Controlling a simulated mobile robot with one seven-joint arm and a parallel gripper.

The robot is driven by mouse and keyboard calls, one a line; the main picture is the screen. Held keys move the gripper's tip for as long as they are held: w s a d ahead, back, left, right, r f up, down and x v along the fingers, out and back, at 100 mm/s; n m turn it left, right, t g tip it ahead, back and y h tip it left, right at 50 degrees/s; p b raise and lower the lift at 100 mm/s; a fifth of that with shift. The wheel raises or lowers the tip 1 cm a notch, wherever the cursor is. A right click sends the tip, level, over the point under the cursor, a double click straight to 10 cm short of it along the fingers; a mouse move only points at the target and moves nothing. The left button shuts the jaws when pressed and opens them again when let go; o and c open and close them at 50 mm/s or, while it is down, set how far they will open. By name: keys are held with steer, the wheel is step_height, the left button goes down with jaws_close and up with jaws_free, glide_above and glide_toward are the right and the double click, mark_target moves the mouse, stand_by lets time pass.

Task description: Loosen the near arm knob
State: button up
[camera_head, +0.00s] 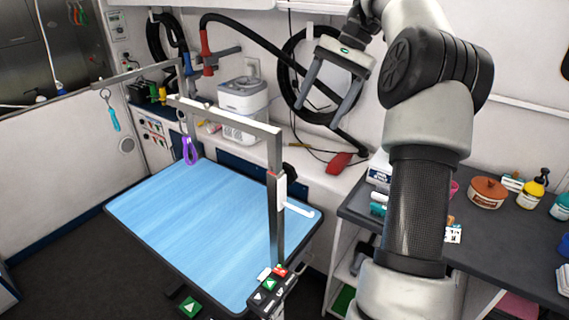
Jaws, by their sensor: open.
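The near grooming arm (275,225) is a grey post at the right side of the blue table (165,215), with a bar reaching left from its top. A white sleeve with a pale lever (299,210) sits on the post. A dark round knob-like part (290,169) shows just right of the post, above the sleeve; I cannot tell for certain that it is the near arm knob. A purple loop (190,151) hangs from the bar. My gripper (319,107) is open and empty, above and right of the post, its fingers pointing down.
The far arm (140,72) holds a teal loop (114,119). A control box (270,293) with coloured buttons sits at the post's foot. A white machine (242,98) and a red nozzle (339,163) are on the back counter. Bottles and jars stand on the dark right counter (490,245).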

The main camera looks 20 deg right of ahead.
mark_target(289, 168)
steer(key=b+x, duration=0.2)
steer(key=x, duration=1.5)
steer(key=shift+a+f+b, duration=0.1)
steer(key=shift+b, duration=0.2)
steer(key=c, duration=1.1)
steer(key=shift+o, duration=0.2)
